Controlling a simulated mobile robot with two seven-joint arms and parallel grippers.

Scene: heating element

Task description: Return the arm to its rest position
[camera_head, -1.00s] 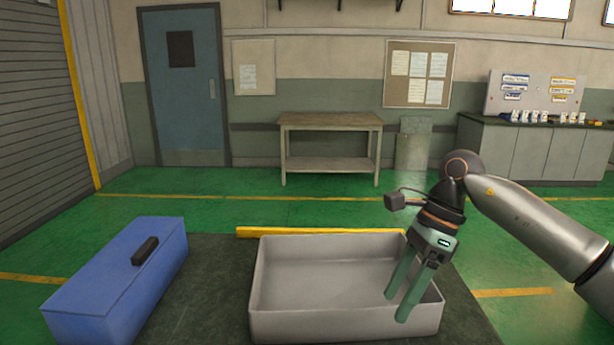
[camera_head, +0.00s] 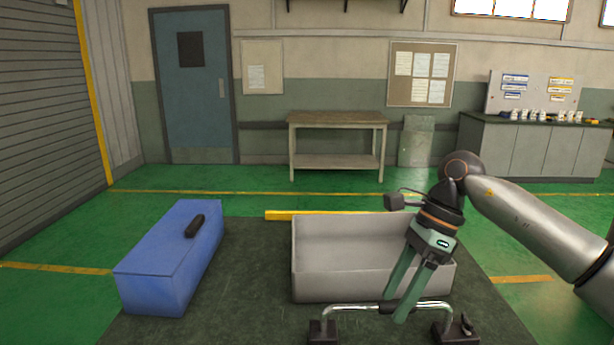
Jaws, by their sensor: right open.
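My right gripper (camera_head: 397,304) hangs at the lower right with its two green fingers pointing down. The fingers are apart, with no object seen held between them. The arm reaches in from the right edge. The fingertips overlap a bent chrome tube (camera_head: 345,308) with black feet, which looks like a heating element. I cannot tell whether they touch it. Behind the fingers is a grey open tray (camera_head: 340,282), whose visible inside looks empty. My left gripper is not in view.
A blue box (camera_head: 165,248) with a black handle (camera_head: 195,226) stands left on the dark mat (camera_head: 245,285). A yellow bar (camera_head: 290,215) lies behind the tray. A workbench (camera_head: 337,122) and a grey cabinet (camera_head: 530,147) stand at the back. Green floor between is clear.

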